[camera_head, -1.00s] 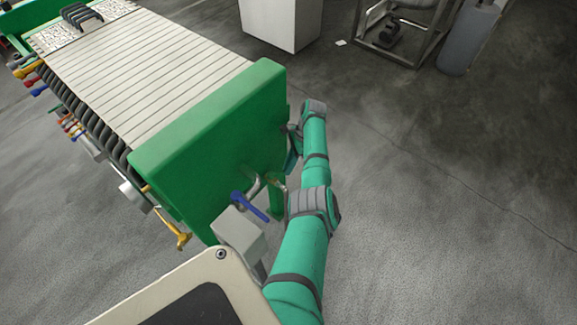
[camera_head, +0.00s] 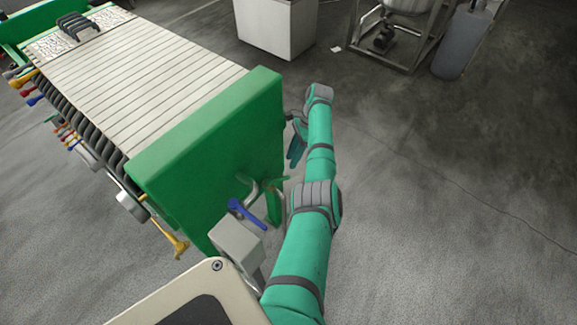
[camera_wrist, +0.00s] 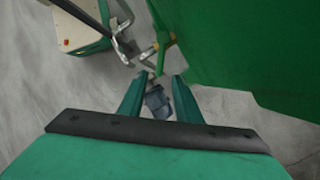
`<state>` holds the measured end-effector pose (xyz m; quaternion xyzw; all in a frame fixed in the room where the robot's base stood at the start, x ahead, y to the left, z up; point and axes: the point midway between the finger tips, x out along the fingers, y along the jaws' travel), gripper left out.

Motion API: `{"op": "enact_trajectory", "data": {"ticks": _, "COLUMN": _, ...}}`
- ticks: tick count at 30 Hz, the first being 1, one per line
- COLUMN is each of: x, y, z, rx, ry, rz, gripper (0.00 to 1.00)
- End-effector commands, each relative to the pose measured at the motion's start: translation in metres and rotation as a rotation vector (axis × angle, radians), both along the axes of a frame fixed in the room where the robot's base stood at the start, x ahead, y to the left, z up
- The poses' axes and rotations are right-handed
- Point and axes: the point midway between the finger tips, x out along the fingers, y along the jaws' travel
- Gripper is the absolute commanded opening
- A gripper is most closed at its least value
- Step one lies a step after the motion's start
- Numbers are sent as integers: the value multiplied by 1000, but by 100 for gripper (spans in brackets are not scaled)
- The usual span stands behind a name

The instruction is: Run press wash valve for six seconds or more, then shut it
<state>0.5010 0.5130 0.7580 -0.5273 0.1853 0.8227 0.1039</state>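The filter press has a green end plate (camera_head: 215,165). A valve with a blue lever (camera_head: 248,214) sits low on its near face, the lever slanting down to the right. Beside it a green lever (camera_head: 265,181) sits by bent metal pipes; a green handle with brass fittings (camera_wrist: 163,42) shows in the wrist view. I cannot tell which is the wash valve. My gripper (camera_head: 297,146) is just right of the end plate, apart from it. In the wrist view my gripper (camera_wrist: 160,76) has its fingers apart. A small dark blue part (camera_wrist: 157,102) shows between them; I see no grip on it.
A grey box (camera_head: 238,243) stands by the blue lever. Yellow, red and blue handles line the press's left side. A white cabinet (camera_head: 275,28), a metal frame (camera_head: 390,40) and a grey cylinder (camera_head: 462,45) stand at the back. The floor at right is clear.

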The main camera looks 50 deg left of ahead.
Motion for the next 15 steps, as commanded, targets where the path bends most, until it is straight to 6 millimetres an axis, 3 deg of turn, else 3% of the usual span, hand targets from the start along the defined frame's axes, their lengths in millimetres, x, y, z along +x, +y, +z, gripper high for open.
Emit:
{"op": "enact_trajectory", "data": {"ticks": 6, "x": 9, "y": 1, "z": 20, "rx": 0, "ry": 1, "rz": 0, "gripper": 31}}
{"op": "enact_trajectory", "data": {"ticks": 15, "x": 11, "y": 1, "z": 23, "rx": 0, "ry": 0, "rz": 0, "gripper": 31}}
